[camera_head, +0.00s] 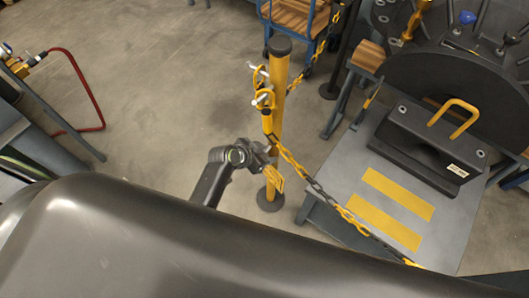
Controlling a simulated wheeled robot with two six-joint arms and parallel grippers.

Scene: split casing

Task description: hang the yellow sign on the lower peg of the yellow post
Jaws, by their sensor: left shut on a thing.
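The yellow post (275,125) stands upright on the floor with a dark cap and a round dark base. Its upper peg (254,68) and lower peg (258,98) have pale ends and point left, with yellow fittings around them. My left gripper (268,163) is low beside the post, below both pegs. It is shut on a small yellow piece that looks like the yellow sign (276,179), seen at a steep angle and partly hidden by the jaws. The sign is apart from the lower peg in this view. My right gripper is not in view.
A black-and-yellow chain (330,197) runs from the post down right, past a grey table (350,205) holding a dark block with a yellow handle (455,118). Another chain (312,62) runs up right. Open floor (150,100) lies left of the post.

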